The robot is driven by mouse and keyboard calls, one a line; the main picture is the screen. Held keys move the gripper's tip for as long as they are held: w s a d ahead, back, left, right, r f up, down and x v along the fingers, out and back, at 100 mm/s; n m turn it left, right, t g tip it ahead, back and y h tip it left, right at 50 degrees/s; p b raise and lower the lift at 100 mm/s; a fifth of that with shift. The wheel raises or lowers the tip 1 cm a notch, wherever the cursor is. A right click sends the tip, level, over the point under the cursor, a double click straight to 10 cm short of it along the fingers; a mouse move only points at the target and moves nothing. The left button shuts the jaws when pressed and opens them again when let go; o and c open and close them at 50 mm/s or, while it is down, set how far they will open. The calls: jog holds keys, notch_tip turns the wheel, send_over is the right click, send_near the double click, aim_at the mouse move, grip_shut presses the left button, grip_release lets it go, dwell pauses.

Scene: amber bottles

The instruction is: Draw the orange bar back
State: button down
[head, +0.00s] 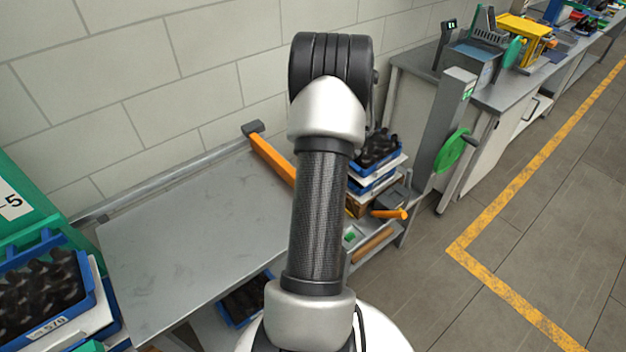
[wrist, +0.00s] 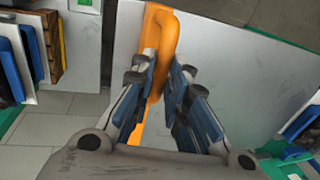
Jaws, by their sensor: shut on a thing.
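The orange bar (head: 272,160) runs slantwise over the far right part of the grey metal table (head: 185,240), from a dark grey rail end (head: 253,128) toward my arm, which hides the rest. In the wrist view the orange bar (wrist: 161,40) has a rounded, loop-like end and passes between my fingers. My gripper (wrist: 162,82) is shut on the orange bar, with blue-grey pads on both sides of it. In the head view my gripper is hidden behind my arm.
A blue crate of dark bottles (head: 45,285) stands at the left. More stacked crates (head: 378,150) stand right of my arm, near a small orange handle (head: 390,213). A grey post with a green wheel (head: 452,152) stands farther right.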

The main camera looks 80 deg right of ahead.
jog(key=shift+s+d+r, duration=0.1)
jog(key=shift+d, duration=0.1)
jog(key=c, duration=1.6)
grip_release()
jog(key=shift+d, duration=0.1)
jog(key=shift+o, duration=0.2)
jog(key=v, duration=1.2)
